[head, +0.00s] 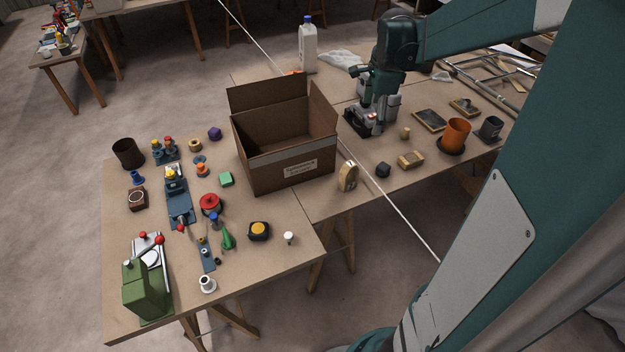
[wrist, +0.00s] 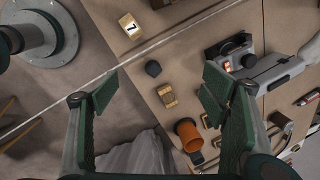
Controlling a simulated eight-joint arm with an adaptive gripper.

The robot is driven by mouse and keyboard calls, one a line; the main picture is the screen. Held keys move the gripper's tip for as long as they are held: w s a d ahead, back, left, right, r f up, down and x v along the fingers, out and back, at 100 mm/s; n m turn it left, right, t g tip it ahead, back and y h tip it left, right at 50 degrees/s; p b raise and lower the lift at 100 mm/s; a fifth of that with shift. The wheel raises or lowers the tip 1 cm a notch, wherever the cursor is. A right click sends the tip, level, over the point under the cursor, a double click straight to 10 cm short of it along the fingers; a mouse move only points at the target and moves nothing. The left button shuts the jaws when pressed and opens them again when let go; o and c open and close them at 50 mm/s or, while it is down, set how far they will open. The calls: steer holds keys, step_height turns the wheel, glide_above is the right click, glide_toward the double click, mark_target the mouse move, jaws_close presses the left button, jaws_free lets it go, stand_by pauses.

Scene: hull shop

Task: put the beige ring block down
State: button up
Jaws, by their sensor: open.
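A small beige block (head: 411,159) with a darker middle, which looks like the ring block, lies on the right-hand table (head: 312,207). In the wrist view the beige block (wrist: 167,96) appears between my two spread fingers, on the tabletop well beyond them. My gripper (wrist: 160,98) is open, with nothing between its fingers. In the head view my gripper (head: 383,98) hangs over the table, behind and to the left of the block. Its fingertips are hard to make out there.
A dark faceted piece (head: 383,170) and an upright wooden block (head: 348,177) lie left of the beige block. An orange cup (head: 457,134) stands to its right. Bare tabletop surrounds the block.

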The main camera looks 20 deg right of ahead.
steer(key=s+a+r+n+t, duration=0.1)
steer(key=s+a+r+n, duration=0.15)
steer(key=a, duration=0.25)
steer(key=s+a+r+n, duration=0.1)
steer(key=s+a+n, duration=0.1)
steer(key=a+n, duration=0.3)
steer(key=s+a+r+n+t, duration=0.1)
steer(key=s+a+r+n, duration=0.15)
steer(key=a, duration=0.35)
steer(key=s+a+f+n+t+y, duration=0.1)
steer(key=s+a+n+t, duration=0.1)
steer(key=s+a+n, duration=1.1)
steer(key=shift+s+a+f+t, duration=0.2)
steer(key=shift+a+f+t, duration=0.15)
steer(key=shift+a, duration=0.65)
